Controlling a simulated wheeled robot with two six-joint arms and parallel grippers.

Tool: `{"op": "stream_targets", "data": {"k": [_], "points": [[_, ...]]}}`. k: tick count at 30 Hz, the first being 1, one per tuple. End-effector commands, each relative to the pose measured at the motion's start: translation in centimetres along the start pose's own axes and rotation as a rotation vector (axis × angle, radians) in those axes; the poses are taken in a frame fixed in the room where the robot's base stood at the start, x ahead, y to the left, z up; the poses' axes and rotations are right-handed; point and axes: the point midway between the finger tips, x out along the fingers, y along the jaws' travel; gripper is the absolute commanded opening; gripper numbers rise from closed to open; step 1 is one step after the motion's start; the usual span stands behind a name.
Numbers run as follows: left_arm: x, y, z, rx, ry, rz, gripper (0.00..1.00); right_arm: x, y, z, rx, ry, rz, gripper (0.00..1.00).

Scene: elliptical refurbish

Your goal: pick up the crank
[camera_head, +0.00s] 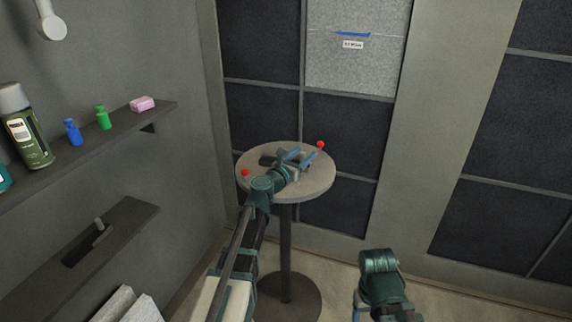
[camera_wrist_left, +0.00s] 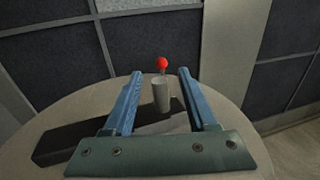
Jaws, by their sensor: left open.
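A part with a red ball knob (camera_head: 320,144), which looks like the crank, is at the far right edge of the round table (camera_head: 323,181). In the left wrist view the red knob (camera_wrist_left: 162,63) tops a thin stem behind a short grey cylinder (camera_wrist_left: 161,95). Whether stem and cylinder are one piece, I cannot tell. My left gripper (camera_head: 300,157) is open over the table, its blue fingers on either side of the cylinder, apparently not touching it. My right arm is low at the right; its fingers are mostly hidden.
A second red ball (camera_head: 245,173) shows at the table's left edge. A dark block (camera_wrist_left: 62,145) lies left of my left gripper. Wall shelves at the left hold a spray can (camera_head: 27,130), small bottles (camera_head: 103,118) and a pink block (camera_head: 142,104). A dark panelled wall stands behind the table.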

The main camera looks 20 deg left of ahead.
Motion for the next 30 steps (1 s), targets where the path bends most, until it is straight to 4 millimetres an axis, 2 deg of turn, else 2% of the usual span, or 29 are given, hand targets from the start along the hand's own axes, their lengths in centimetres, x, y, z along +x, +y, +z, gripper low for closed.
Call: {"op": "stream_targets", "data": {"k": [2, 11, 30], "points": [[-0.05, -0.01, 0.0, 0.0, 0.0, 0.0, 0.56, 0.0, 0.0, 0.0, 0.0, 0.0, 0.0, 0.67], [-0.07, 0.0, 0.0, 0.0, 0.0, 0.0, 0.02, 0.0, 0.0, 0.0, 0.0, 0.0, 0.0, 0.67], [-0.07, 0.0, 0.0, 0.0, 0.0, 0.0, 0.0, 0.0, 0.0, 0.0, 0.0, 0.0, 0.0, 0.67]]}}
